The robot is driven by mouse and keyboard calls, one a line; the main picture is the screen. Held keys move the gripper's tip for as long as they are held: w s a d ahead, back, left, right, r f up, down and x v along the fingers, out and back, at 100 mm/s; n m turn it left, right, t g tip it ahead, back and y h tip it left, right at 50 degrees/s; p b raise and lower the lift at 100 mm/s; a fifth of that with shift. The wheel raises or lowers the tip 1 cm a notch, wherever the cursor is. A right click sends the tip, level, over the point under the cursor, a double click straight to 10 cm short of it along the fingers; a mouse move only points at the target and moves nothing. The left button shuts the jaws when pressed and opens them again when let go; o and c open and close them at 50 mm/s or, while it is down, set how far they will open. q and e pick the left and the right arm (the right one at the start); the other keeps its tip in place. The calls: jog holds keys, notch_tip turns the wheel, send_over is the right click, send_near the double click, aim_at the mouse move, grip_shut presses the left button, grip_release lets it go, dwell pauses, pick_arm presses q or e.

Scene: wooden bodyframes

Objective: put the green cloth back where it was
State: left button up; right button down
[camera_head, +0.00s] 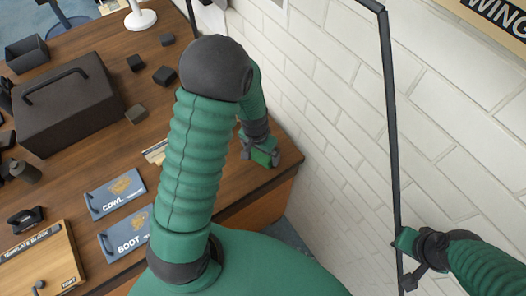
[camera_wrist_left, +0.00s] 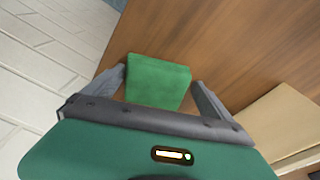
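The green cloth (camera_head: 262,158) is a small folded block on the wooden desk near its right corner. In the left wrist view the cloth (camera_wrist_left: 158,82) lies between my left gripper's two grey fingers. My left gripper (camera_head: 259,150) is over it with the fingers spread, a narrow gap showing on each side of the cloth. In the head view the gripper partly hides the cloth. My right gripper (camera_head: 408,272) is at the lower right beside a thin black bar (camera_head: 390,120); whether its fingers are closed on the bar is unclear.
The desk (camera_head: 110,45) holds a black box (camera_head: 65,105), several small dark blocks, a blue COWL card (camera_head: 115,193), a blue BOOT card (camera_head: 125,232) and a wooden template board (camera_head: 42,262). A pale board (camera_wrist_left: 285,125) lies right of the cloth. A white brick wall (camera_head: 330,90) borders the desk.

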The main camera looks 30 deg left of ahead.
aim_at(265, 157)
pick_arm(q)
jog(key=shift+s+a, duration=0.15)
jog(key=shift+s, duration=0.05)
jog(key=shift+s+r, duration=0.1)
jog(key=shift+s, duration=0.05)
jog(key=shift+d+r, duration=0.1)
jog(key=shift+d, duration=0.2)
jog(key=shift+d+r, duration=0.75)
jog(key=r, duration=0.4)
jog(key=shift+d, duration=0.2)
notch_tip(265, 157, up, 5)
jog(key=s+a, duration=0.1)
jog(key=a, duration=0.1)
jog(key=shift+t, duration=0.6)
jog(key=shift+s+d+r, duration=0.1)
jog(key=shift+s+d, duration=1.1)
jog(key=shift+d, duration=0.25)
jog(key=shift+s+d+r, duration=0.15)
jog(key=shift+s+d, duration=1.1)
jog(key=shift+d, duration=0.15)
jog(key=shift+s+d+r, duration=0.1)
jog(key=shift+s+d, duration=1.1)
jog(key=shift+d, duration=0.25)
pick_arm(e)
jog(key=shift+s+d+f, duration=0.1)
jog(key=shift+s+d, duration=0.2)
jog(key=shift+d, duration=0.15)
